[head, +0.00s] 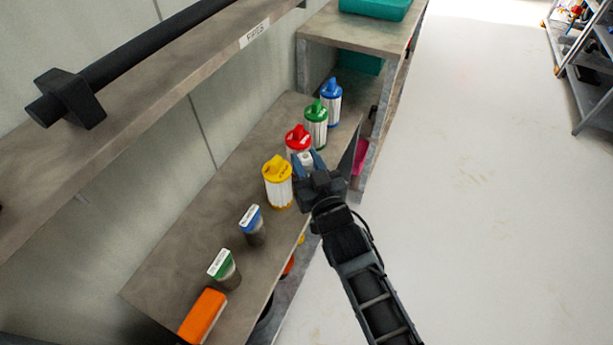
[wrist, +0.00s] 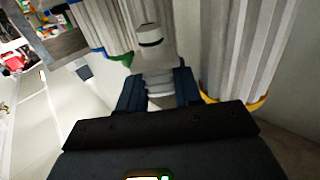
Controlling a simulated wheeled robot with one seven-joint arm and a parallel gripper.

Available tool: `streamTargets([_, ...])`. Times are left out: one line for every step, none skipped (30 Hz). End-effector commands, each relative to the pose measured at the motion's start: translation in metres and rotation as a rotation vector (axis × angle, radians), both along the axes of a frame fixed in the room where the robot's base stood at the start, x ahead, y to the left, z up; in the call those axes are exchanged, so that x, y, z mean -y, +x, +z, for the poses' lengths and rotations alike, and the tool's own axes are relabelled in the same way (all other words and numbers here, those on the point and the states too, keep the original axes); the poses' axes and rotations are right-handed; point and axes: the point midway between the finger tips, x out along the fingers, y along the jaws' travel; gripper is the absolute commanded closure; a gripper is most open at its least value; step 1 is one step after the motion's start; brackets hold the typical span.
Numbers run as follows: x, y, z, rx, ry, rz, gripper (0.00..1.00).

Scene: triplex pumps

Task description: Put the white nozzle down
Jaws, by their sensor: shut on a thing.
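My gripper (head: 308,163) is over the front edge of the shelf, beside the red-capped pump (head: 298,139) and to the right of the yellow-capped pump (head: 279,184). It is shut on the white nozzle (head: 306,157), a small pale piece between the blue fingers. In the wrist view, my gripper (wrist: 158,90) holds the nozzle (wrist: 154,52) by its lower part, and a dark slot shows near its far end. Ribbed pump bodies stand close on both sides of it, the yellow-edged one (wrist: 245,50) at right. I cannot tell whether the nozzle touches anything else.
Green-capped (head: 316,125) and blue-capped (head: 331,101) pumps stand farther along the shelf (head: 190,225). Nearer are a blue-labelled container (head: 252,225), a green-labelled container (head: 224,268) and an orange block (head: 203,316). Bare shelf lies left of the pumps. An upper shelf (head: 150,100) overhangs at left.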

Motion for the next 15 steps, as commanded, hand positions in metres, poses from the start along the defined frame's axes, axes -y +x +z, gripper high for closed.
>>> streamTargets([-0.001,0.000,-0.006,-0.002,-0.001,0.001,0.97])
streamTargets([-0.001,0.000,-0.011,-0.002,-0.002,0.001,0.97])
streamTargets([-0.001,0.000,-0.017,-0.001,-0.002,0.001,0.97])
streamTargets([-0.001,-0.001,-0.022,-0.003,-0.001,0.001,0.97])
streamTargets([-0.001,0.000,-0.026,-0.003,0.000,0.001,0.97])
streamTargets([-0.001,0.000,-0.031,-0.001,-0.002,0.001,0.97])
streamTargets([-0.001,0.000,-0.034,-0.001,-0.002,0.001,0.97])
streamTargets([0.000,0.000,-0.036,-0.001,-0.002,0.001,0.97])
streamTargets([0.000,0.000,-0.038,-0.001,0.000,0.000,0.97])
streamTargets([0.000,0.000,-0.039,-0.001,0.000,0.000,0.97])
streamTargets([0.000,0.000,-0.039,0.000,0.000,0.000,0.97])
streamTargets([0.000,0.000,-0.039,0.000,0.000,0.000,0.97])
streamTargets([0.000,0.000,-0.039,0.000,0.000,0.000,0.97])
streamTargets([0.000,0.000,-0.039,0.000,0.000,0.000,0.97])
streamTargets([0.000,0.000,-0.039,0.000,0.000,0.000,0.97])
